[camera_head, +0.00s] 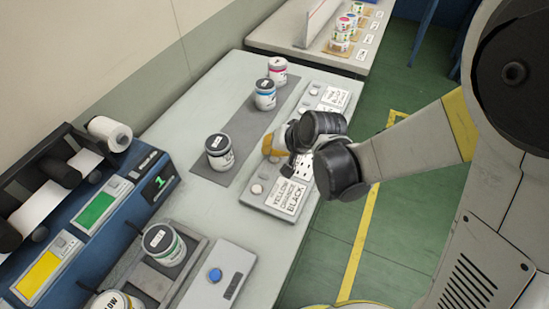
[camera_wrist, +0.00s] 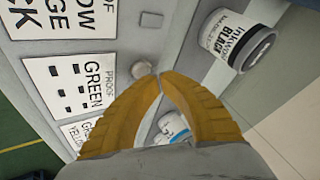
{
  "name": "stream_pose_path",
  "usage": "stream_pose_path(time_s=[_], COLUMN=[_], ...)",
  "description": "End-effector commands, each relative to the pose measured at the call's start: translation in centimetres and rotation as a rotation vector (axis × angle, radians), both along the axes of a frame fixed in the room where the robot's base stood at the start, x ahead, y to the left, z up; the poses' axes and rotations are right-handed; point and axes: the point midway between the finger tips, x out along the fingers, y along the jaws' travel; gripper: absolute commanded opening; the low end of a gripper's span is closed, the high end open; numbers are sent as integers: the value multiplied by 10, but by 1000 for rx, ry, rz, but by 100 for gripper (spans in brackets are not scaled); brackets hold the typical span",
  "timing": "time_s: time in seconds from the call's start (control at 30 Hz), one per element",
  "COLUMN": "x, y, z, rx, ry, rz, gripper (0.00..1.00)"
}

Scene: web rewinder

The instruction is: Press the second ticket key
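A pale panel with a row of tickets lies along the table's right edge. The near ticket (camera_head: 286,195) reads yellow, orange, black. The middle ticket, headed "proof" and "green", shows in the wrist view (camera_wrist: 82,82). A round pale key (camera_wrist: 142,70) sits beside the middle ticket, and another round key (camera_wrist: 151,19) beside the near ticket, also seen in the head view (camera_head: 257,189). My gripper (camera_wrist: 160,76) has its yellow fingertips together, just beside the middle key. Whether they touch it I cannot tell. In the head view my gripper (camera_head: 272,147) hides that key.
A black-labelled ink can (camera_head: 219,151) stands on the grey strip left of my gripper. A blue-labelled can (camera_head: 265,95) and a pink-labelled can (camera_head: 278,71) stand farther back. A box with a blue button (camera_head: 215,275) is at the front. Green floor lies right of the table.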

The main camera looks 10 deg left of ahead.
Motion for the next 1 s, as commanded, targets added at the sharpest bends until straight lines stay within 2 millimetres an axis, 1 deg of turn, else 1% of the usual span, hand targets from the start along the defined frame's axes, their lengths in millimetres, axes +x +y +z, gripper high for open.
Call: stream_pose_path(time_s=[0.07, 0.43, 1.0], x=[0, 0, 0], y=[0, 0, 0], z=[-4, -3, -10], rx=[0, 0, 0], ry=[0, 0, 0], rz=[0, 0, 0], gripper=[0, 0, 0])
